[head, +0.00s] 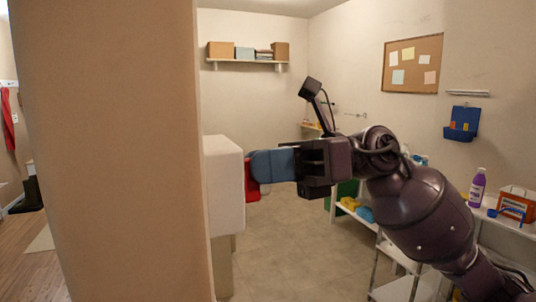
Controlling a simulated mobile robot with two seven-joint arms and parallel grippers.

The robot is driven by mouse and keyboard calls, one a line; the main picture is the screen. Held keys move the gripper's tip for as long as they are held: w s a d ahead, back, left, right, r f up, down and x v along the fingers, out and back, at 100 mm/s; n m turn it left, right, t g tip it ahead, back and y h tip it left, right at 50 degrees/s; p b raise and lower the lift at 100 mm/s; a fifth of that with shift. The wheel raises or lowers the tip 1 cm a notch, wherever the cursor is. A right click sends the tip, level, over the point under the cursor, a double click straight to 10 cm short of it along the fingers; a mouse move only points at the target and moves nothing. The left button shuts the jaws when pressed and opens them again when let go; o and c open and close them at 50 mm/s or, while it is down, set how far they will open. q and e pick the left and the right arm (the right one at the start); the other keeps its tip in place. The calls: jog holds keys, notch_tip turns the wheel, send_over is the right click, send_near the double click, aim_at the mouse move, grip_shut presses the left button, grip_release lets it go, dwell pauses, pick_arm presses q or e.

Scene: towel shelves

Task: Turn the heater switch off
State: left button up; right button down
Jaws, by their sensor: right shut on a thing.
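A white box-shaped unit (222,190), which looks like the heater, juts out beside the near wall left of centre. I see its side and top edge. My right arm reaches in from the right, and my right gripper (262,165) with blue-grey fingers is at the right side of this unit. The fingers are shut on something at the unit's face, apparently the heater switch. The switch itself is hidden behind the fingers and the unit's edge, so its position cannot be told. My left gripper is not in view.
A thick beige wall end (115,150) fills the left foreground. Right, a white shelf unit holds a purple bottle (477,188) and a red-orange box (516,205). A wall shelf (246,62) with boxes hangs at the back. The tiled floor (285,250) is clear.

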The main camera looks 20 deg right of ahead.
pick_arm(q)
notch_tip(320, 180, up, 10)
jog(key=p, duration=1)
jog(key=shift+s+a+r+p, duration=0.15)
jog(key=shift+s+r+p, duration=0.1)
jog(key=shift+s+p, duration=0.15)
pick_arm(e)
jog(key=m, duration=1)
jog(key=f+m, duration=0.1)
jog(key=m, duration=0.4)
jog(key=shift+w, duration=0.4)
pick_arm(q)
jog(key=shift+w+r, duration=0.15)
pick_arm(e)
jog(key=c, duration=1.1)
grip_release()
